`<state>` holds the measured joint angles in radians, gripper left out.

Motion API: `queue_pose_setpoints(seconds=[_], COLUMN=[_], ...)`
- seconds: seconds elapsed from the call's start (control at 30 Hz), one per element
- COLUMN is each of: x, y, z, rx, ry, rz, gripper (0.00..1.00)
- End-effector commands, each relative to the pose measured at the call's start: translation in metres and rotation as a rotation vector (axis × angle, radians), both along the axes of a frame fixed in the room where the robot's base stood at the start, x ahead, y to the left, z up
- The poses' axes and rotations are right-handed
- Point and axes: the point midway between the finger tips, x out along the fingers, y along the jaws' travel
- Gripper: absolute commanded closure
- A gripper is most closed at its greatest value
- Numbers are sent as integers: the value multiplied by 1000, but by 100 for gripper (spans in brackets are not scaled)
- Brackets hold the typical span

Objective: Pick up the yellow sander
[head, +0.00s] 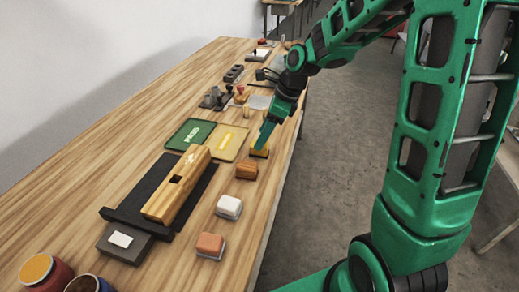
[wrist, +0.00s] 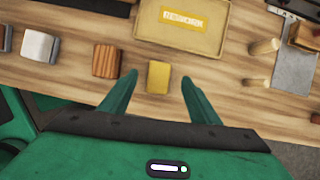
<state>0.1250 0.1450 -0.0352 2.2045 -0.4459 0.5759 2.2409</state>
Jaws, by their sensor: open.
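The yellow sander (wrist: 158,77) is a small yellow block on the wooden table, near the table's edge. In the wrist view it lies between and just beyond the two green fingertips of my gripper (wrist: 159,80), which is open and apart from it on both sides. In the head view my gripper (head: 263,138) is low over the table's right edge, and the sander (head: 259,152) shows just below its fingers, partly covered.
A brown block (head: 246,172), a white-topped block (head: 229,206) and an orange-topped block (head: 211,244) line the near right edge. A yellow rework tray (wrist: 145,38) and a green tray (head: 168,143) lie beside the sander. A long wooden piece (head: 160,207) lies on a black base.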

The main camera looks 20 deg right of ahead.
Motion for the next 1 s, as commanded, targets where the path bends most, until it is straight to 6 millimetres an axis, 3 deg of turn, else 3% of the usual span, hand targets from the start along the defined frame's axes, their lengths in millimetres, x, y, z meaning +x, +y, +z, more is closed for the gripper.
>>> queue_pose_setpoints(seconds=[0.3,0.63,0.83,1.0], x=[3,5,5,5], y=[10,12,12,12], z=[-41,-47,-47,-47], rx=[0,-1,-1,0], ry=[3,1,1,0], rz=[1,1,1,1], gripper=[44,44,89,90])
